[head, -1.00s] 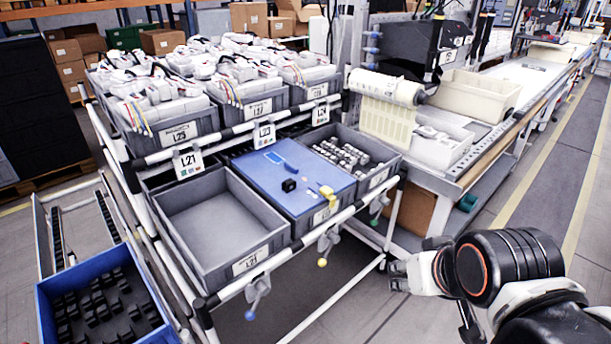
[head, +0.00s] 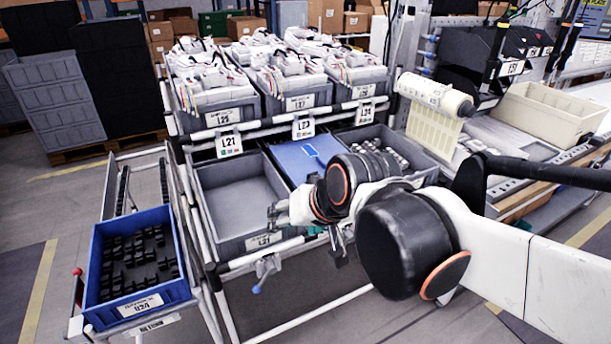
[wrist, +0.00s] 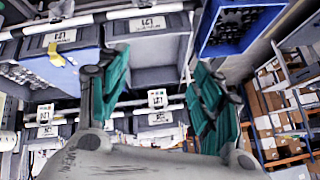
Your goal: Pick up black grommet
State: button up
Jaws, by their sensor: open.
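The blue crate (head: 165,297) at lower left holds several rows of small black parts (head: 135,262), which look like black grommets. The crate also shows at the top of the wrist view (wrist: 206,42), with dark parts (wrist: 232,25) inside. My gripper (head: 274,214) is in front of the grey rack bin, to the right of the crate and apart from it. In the wrist view my gripper (wrist: 158,66) has its green fingers spread, with nothing held between them. The single black piece seen earlier on the blue panel (head: 290,155) is hidden behind my arm.
An empty grey bin (head: 232,185) labelled L21 lies between the crate and the blue panel. Grey bins of white parts (head: 250,60) stand on the upper shelf. White rack tubes (head: 185,230) run beside the crate. A red-tipped lever (head: 77,272) stands at its left.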

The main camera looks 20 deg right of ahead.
jog(key=w+d+f+m+t+y+p, duration=0.1)
jog(key=w+d+m+t, duration=0.15)
jog(key=w+m, duration=0.6)
jog(key=w+d+f+m+t+y, duration=0.1)
jog(key=w+d+m, duration=0.4)
jog(key=w, duration=0.7)
jog(key=w+d+f+m+t+h+b, duration=0.1)
jog(key=w+d+f+m+t+b, duration=0.15)
jog(key=d+f+m, duration=0.65)
jog(key=w+d+f+m+t+h+b, duration=0.15)
jog(key=w+d+f+m, duration=0.25)
jog(key=d+f+m, duration=0.45)
jog(key=shift+m+t, duration=0.35)
jog(key=shift+m, duration=0.45)
jog(key=w, duration=0.2)
jog(key=w+a+p, duration=0.1)
jog(key=w, duration=0.1)
jog(key=w+a+p, duration=0.1)
jog(key=w, duration=0.1)
jog(key=shift+w+a+f, duration=0.15)
jog(key=shift+w, duration=0.15)
jog(key=shift+w+a+f+b, duration=0.1)
jog(key=shift+w+f+b, duration=0.15)
jog(key=shift+w, duration=0.7)
jog(key=shift+w+a+f+b, duration=0.15)
jog(key=shift+w+b, duration=0.2)
jog(key=shift+w, duration=0.6)
jog(key=shift+w+d+f+b, duration=0.1)
jog(key=shift+w+f+b, duration=0.15)
jog(key=shift+w, duration=0.7)
